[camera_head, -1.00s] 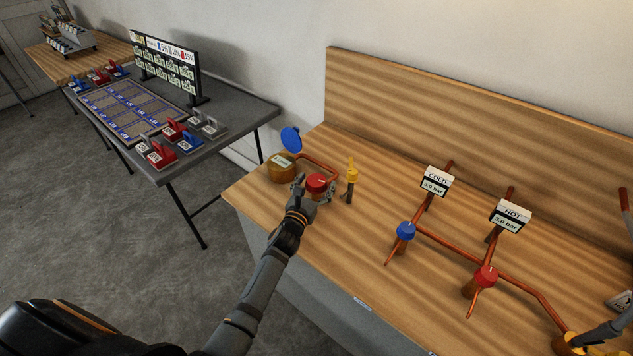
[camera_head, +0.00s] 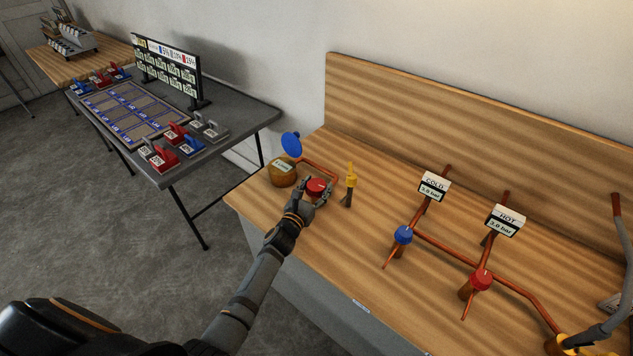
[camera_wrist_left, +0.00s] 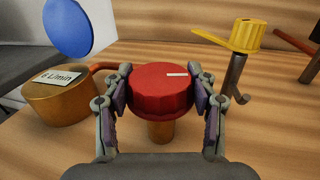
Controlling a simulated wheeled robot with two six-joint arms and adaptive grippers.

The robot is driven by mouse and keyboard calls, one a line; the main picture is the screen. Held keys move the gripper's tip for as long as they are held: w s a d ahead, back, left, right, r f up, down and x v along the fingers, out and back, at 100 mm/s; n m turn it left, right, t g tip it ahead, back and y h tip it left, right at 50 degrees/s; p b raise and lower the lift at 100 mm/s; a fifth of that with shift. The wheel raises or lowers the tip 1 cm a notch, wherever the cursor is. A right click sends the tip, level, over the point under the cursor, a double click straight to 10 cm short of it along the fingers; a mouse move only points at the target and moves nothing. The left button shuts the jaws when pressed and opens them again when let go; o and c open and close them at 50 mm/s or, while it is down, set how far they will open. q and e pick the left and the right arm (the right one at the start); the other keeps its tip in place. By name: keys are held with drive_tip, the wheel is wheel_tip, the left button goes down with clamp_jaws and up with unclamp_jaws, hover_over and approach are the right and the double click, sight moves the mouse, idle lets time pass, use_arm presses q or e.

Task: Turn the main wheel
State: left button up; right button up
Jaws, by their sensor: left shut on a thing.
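A round red wheel (camera_head: 316,186) with a white mark stands on a brass stem on the wooden bench, at the end of a copper pipe. In the left wrist view the red wheel (camera_wrist_left: 162,90) sits between my left fingers, which touch its rim on both sides. My left gripper (camera_head: 318,192) is shut on it. The wheel's white mark points to the right in the wrist view. My right gripper does not show clearly.
A brass meter (camera_head: 283,173) with a blue lid (camera_head: 291,144) is left of the wheel. A yellow tap (camera_head: 350,180) stands close on its right. Blue (camera_head: 403,234) and red (camera_head: 481,280) valves with gauges are farther right.

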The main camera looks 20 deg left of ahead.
use_arm(q)
drive_tip(key=shift+m+h, duration=0.6)
drive_tip(key=shift+h, duration=0.3)
drive_tip(key=o, duration=1.2)
drive_tip(key=v, duration=1.2)
drive_tip(key=shift+r, duration=0.15)
